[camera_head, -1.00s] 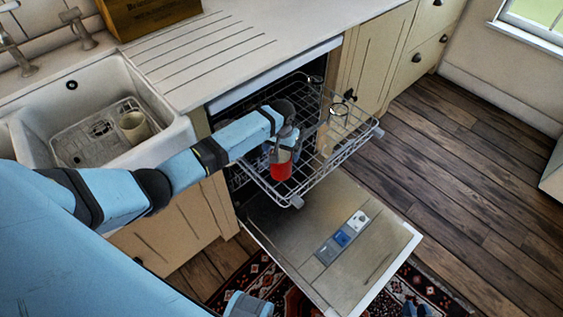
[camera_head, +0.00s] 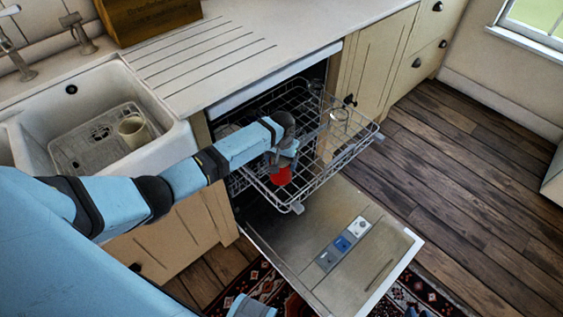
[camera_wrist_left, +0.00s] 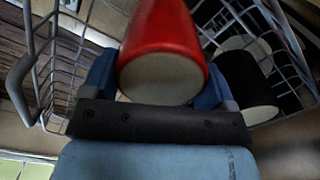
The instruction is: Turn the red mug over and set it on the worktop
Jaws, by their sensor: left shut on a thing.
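The red mug (camera_head: 281,177) is in the lower front part of the pulled-out dishwasher rack (camera_head: 330,168). My left gripper (camera_head: 282,163) reaches down over it from above and is shut on it. The left wrist view shows the red mug (camera_wrist_left: 163,35) between the blue fingers, with a pale round end facing the palm. I cannot see the mug's far end or handle. The worktop (camera_head: 215,55) is behind, above the dishwasher. Small dark blue tips at the bottom edge look like my right gripper (camera_head: 416,311); its jaws are not clear.
The open dishwasher door (camera_head: 345,225) lies below the rack. A dark mug (camera_wrist_left: 248,85) stands close beside the red one. The sink (camera_head: 165,125) at left holds a cream mug (camera_head: 133,130). A wooden crate (camera_head: 150,15) stands at the worktop's back; the ribbed area before it is bare.

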